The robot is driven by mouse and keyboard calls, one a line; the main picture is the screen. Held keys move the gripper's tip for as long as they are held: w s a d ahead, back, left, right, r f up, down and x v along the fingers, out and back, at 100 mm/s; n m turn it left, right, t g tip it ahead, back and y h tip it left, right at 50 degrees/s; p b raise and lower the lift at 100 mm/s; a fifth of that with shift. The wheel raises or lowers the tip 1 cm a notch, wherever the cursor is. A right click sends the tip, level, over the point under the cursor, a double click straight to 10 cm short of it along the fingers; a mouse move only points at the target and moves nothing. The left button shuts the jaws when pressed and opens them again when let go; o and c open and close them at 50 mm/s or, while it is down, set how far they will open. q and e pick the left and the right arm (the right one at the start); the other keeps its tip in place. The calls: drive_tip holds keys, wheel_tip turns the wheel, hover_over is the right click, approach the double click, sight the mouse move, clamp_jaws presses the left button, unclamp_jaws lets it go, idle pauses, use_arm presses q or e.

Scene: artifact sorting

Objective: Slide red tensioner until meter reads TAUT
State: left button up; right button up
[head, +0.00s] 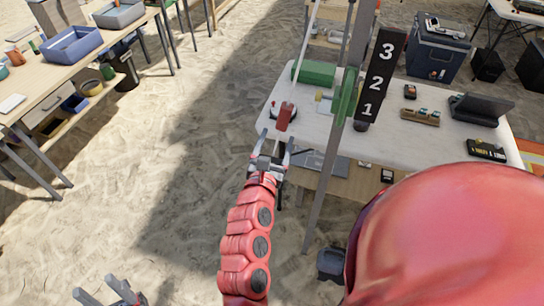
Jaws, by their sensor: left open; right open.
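A red cylinder (285,117), which looks like the red tensioner, stands near the left edge of the white table at the foot of a thin pale line that runs upward. My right gripper (272,145) is open just in front of and below the red cylinder, at the table's near edge. Its jaws look empty and apart from the cylinder. My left gripper (117,292) is open and empty over the sand at the bottom left, far from the table. I cannot make out a meter reading.
A black board (380,78) shows 3, 2, 1.

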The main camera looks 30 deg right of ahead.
drive_tip(key=shift+v, duration=2)
